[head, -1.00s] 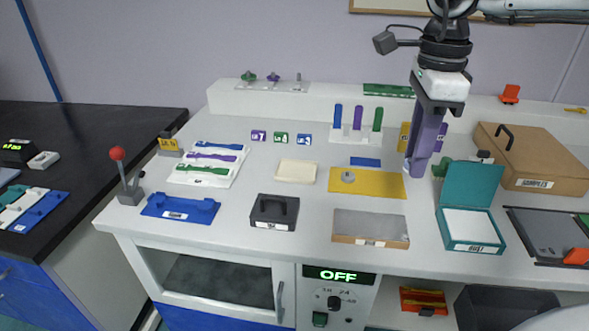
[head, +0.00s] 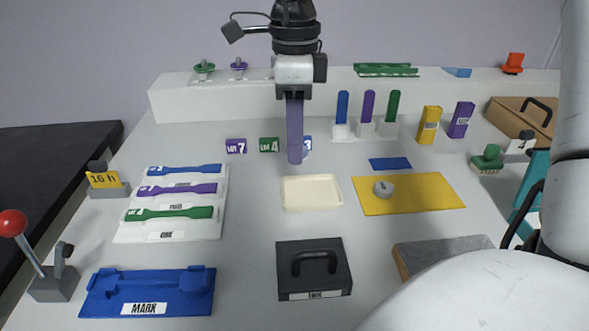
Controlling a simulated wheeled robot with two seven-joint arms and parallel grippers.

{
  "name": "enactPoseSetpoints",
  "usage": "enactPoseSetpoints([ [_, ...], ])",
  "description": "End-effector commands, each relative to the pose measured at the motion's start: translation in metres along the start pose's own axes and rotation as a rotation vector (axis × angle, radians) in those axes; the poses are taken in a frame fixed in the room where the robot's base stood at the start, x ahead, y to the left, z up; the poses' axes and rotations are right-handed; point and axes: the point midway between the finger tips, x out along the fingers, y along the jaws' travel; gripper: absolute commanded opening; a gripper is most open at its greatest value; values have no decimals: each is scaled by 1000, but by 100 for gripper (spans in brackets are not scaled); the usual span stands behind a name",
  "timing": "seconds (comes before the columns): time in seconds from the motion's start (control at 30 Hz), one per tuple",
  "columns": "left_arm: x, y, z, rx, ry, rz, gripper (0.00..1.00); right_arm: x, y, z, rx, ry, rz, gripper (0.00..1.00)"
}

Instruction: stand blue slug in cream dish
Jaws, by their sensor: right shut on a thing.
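The cream dish (head: 312,194) is a shallow, empty rectangular tray on the white bench. I make out no blue slug standing elsewhere on the bench. My left gripper is not in view.
A black handled block (head: 313,268) stands in front. A white tray of dumbbell strips (head: 222,212) lies left. Upright coloured strips (head: 367,110) stand behind right. My arm covers the lower right.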

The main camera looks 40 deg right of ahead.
Motion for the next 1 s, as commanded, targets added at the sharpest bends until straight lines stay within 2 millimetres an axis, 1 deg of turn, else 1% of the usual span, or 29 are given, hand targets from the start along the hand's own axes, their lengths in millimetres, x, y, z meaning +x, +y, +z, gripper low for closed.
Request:
enactPoseSetpoints([
  [0.03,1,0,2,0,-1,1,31,13,1,-1,-2,3,4,7],
  [0.13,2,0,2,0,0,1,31,30,1,0,-2,2,4,7],
  [0.2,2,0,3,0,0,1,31,39,1,0,-1,2,3,7],
  [0.37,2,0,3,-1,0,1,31,50,0,0,0,1,2,7],
  [0.6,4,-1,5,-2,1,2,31,81,1,0,-2,2,2,7],
  [0.87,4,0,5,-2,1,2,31,83,0,0,-1,0,0,7],
  [0.97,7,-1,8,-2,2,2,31,87,0,0,-1,0,0,7],
  [1.0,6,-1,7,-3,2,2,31,85,0,0,-1,0,0,33],
])
